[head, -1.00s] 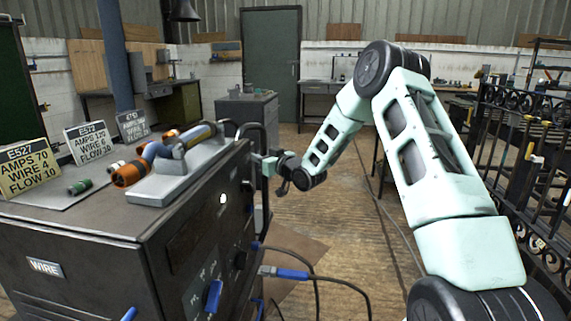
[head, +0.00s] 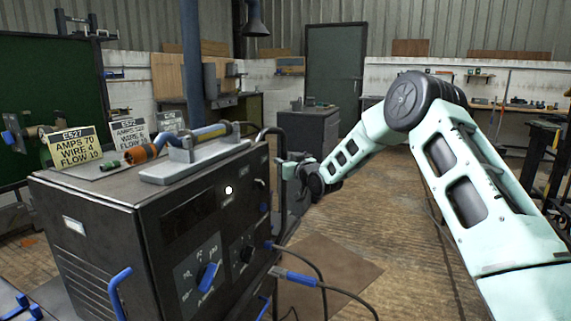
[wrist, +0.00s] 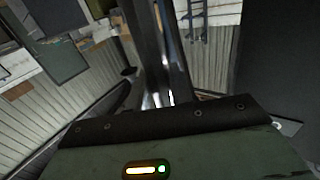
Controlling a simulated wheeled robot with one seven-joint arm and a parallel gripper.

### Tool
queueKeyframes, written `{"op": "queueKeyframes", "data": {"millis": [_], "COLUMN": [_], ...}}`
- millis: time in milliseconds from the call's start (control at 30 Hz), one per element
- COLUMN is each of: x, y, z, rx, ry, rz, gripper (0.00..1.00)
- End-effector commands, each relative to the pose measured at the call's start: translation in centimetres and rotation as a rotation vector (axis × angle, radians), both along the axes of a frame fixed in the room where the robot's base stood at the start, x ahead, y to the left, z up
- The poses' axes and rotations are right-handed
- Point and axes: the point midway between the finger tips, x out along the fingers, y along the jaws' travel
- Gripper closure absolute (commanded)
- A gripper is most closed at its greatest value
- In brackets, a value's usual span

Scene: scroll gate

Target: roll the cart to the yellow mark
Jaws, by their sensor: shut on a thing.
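The cart is a dark, boxy welding machine (head: 105,215) with blue knobs, filling the left of the head view. A dark upright rail handle (head: 265,150) stands at its far right side. My gripper (head: 287,168) is shut on this handle; the fingertips are small and partly hidden there. In the wrist view, a dark bar (wrist: 150,60) runs up from between the jaws, above my green gripper body. I see no yellow mark on the floor in either view; the cart hides the floor behind it.
On the cart lie a torch with an orange end (head: 142,155) and several setting cards, the nearest yellowish (head: 75,147). A brown mat (head: 325,275) and dark cables (head: 345,288) lie right of the cart. A grey cabinet (head: 308,130) stands beyond. Wooden floor between is open.

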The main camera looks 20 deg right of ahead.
Motion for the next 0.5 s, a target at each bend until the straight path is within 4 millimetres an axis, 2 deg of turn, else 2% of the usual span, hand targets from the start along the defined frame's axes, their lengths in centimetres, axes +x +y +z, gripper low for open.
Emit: {"op": "queueKeyframes", "data": {"millis": [33,133,167,200,500], "x": [-0.12,-0.12,-0.12,-0.10,-0.12], "y": [0.66,0.64,0.64,0.59,0.16], "z": [-0.28,-0.28,-0.27,-0.24,-0.09], "rx": [0.001,0.001,0.001,0.001,0.001], "ry": [0.007,0.007,0.007,0.006,0.003], "rz": [0.011,0.011,0.011,0.010,0.003], "gripper": [1.00,1.00,0.70,0.59,0.59]}}
